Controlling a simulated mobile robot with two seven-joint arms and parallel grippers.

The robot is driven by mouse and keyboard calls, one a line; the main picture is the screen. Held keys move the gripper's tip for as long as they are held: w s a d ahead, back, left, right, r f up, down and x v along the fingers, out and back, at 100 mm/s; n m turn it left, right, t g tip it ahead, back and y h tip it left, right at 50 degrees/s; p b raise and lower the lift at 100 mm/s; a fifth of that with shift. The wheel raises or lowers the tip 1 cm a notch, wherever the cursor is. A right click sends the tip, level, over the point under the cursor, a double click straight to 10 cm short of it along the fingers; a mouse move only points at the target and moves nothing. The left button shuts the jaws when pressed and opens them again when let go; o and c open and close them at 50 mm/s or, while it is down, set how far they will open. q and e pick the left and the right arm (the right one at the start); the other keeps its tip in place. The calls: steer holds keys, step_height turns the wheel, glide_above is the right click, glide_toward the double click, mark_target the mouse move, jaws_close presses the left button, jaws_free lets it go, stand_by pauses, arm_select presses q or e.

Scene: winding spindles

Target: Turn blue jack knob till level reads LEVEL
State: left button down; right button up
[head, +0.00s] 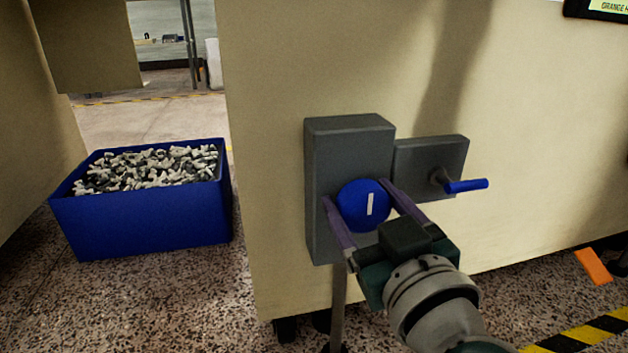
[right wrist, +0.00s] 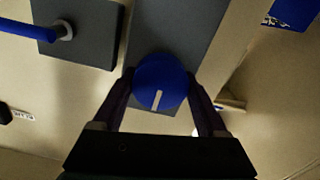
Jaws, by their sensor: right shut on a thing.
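The blue jack knob (head: 362,206) is a round disc with a white line mark, on the front of a tall grey box on the beige panel. In the head view the mark stands nearly upright, leaning slightly right at the top. My right gripper (head: 366,203) has its two purple fingers on either side of the knob and is shut on it. The right wrist view shows the same knob (right wrist: 160,83) between the fingers, its mark nearly upright. The level's reading is not visible. My left gripper is not in view.
A smaller grey box (head: 420,160) with a blue crank handle (head: 466,186) is just right of the knob's box (head: 345,135). A blue bin (head: 140,220) of grey and white pieces stands on the floor at left. A screen edge (head: 600,8) shows top right.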

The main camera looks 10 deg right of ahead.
steer(key=shift+m, duration=0.3)
steer(key=m+p, duration=0.1)
steer(key=m, duration=0.2)
steer(key=m+p, duration=0.1)
steer(key=m, duration=0.5)
steer(key=shift+d, duration=0.1)
steer(key=m, duration=0.5)
steer(key=shift+f, duration=0.15)
steer(key=m, duration=0.4)
steer(key=shift+d+b, duration=0.1)
steer(key=shift+b, duration=0.25)
steer(key=shift+m, duration=0.6)
